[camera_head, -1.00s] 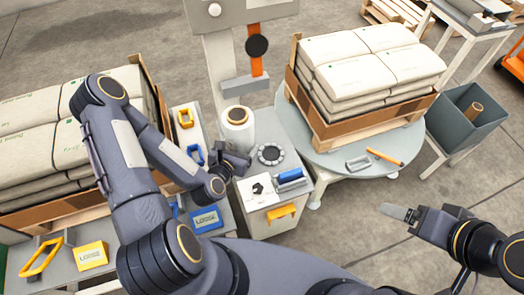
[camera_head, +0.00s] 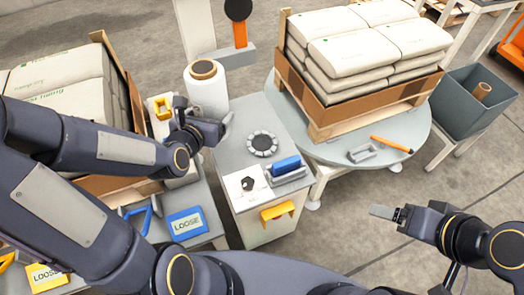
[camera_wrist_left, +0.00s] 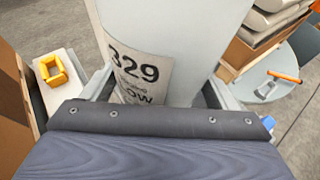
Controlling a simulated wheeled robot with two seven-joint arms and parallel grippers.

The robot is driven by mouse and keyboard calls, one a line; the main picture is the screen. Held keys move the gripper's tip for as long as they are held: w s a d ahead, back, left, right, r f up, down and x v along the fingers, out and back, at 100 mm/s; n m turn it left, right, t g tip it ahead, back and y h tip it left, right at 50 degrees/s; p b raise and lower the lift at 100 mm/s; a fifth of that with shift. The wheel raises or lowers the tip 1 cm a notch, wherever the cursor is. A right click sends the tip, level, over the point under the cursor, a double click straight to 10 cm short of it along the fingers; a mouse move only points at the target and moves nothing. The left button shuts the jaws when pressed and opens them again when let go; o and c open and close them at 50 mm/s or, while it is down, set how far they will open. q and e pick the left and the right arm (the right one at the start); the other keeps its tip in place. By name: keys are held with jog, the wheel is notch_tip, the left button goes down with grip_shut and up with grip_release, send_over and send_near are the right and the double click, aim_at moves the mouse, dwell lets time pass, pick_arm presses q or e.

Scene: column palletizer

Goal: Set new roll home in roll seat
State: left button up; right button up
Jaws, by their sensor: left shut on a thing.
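The new roll (camera_head: 208,95) is white with a brown core and stands upright in the head view. My left gripper (camera_head: 208,116) is shut on its lower part. In the left wrist view the roll (camera_wrist_left: 190,45) fills the space between the fingers, with a label reading 329 facing the camera. The roll's bottom is hidden by the gripper, and it appears held above the cabinet's back left. A dark disc ringed by pale knobs (camera_head: 262,144), possibly the roll seat, lies on the cabinet top. My right gripper (camera_head: 384,212) is over the floor at right; its finger gap is unclear.
The grey cabinet (camera_head: 240,165) carries a blue-handled tool (camera_head: 287,168) and a label card. A mast with a grey block (camera_head: 238,56) stands behind. The round table (camera_head: 405,140) holds stacked sacks, and a bin (camera_head: 455,115) stands at right.

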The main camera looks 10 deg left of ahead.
aim_at(221, 119)
pick_arm(q)
jog(key=shift+s+d+r+b, duration=0.3)
jog(key=shift+s+d+b, duration=0.25)
jog(key=shift+b, duration=0.45)
jog(key=shift+s+d+r+b, duration=0.3)
jog(key=shift+s+b, duration=0.3)
jog(key=shift+b, duration=0.4)
jog(key=shift+s+d+r+b, duration=0.2)
jog(key=shift+s+d+b, duration=0.1)
jog(key=shift+s+b, duration=0.2)
jog(key=shift+s+d+r+b, duration=0.15)
jog(key=shift+s+d+b, duration=0.15)
jog(key=shift+s+b, duration=0.15)
jog(key=shift+w+d+m+h, duration=0.1)
jog(key=shift+m+h, duration=0.2)
jog(key=w+d+f+b, duration=0.2)
jog(key=w+d+f, duration=0.2)
jog(key=w, duration=0.3)
jog(key=shift+d+f, duration=0.2)
jog(key=shift+d, duration=0.65)
jog(key=shift+w+d+f+b, duration=0.45)
jog(key=shift+w+f+b, duration=0.25)
jog(key=shift+f, duration=0.7)
jog(key=shift+w+d+f+b, duration=0.5)
jog(key=shift+w+f+b, duration=0.15)
jog(key=shift+f, duration=0.8)
jog(key=shift+w+d+f+b, duration=0.45)
jog(key=shift+w+f+b, duration=0.2)
jog(key=shift+f, duration=0.75)
